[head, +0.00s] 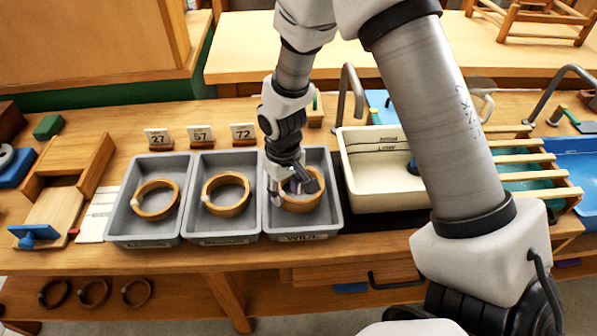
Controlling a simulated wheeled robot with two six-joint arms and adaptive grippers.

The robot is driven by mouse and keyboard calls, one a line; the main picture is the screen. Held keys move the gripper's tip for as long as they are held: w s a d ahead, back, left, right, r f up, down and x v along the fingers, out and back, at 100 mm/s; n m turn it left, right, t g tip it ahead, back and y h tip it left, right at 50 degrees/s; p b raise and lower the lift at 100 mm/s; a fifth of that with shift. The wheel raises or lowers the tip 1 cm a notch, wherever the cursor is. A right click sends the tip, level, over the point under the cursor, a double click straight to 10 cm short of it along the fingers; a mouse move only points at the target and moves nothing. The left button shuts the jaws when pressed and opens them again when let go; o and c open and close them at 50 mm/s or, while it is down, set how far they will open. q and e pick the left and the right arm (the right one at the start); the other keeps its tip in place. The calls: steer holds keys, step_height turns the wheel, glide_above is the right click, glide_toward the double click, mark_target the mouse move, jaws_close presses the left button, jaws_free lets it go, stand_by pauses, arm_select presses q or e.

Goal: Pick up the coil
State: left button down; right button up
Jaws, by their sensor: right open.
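Three tan ring-shaped coils lie in grey trays on the wooden bench. One coil (155,199) is in the left tray (125,238), one (226,194) in the middle tray (205,233), and one (301,203) in the right tray (331,222). My right gripper (292,196) points down into the right tray, over that tray's coil. It is open, and its fingers overlap the coil in the picture. I cannot tell whether they touch it. My left gripper is not in view.
A cream basin (348,180) is right of the trays. A wooden box (70,180) stands left. Darker rings (93,292) lie on the lower shelf.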

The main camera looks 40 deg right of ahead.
steer(key=f, duration=0.2)
steer(key=shift+w+d+f, duration=0.1)
steer(key=shift+w+f, duration=0.2)
steer(key=shift+w, duration=0.1)
steer(key=shift+s+r, duration=0.15)
jaws_close()
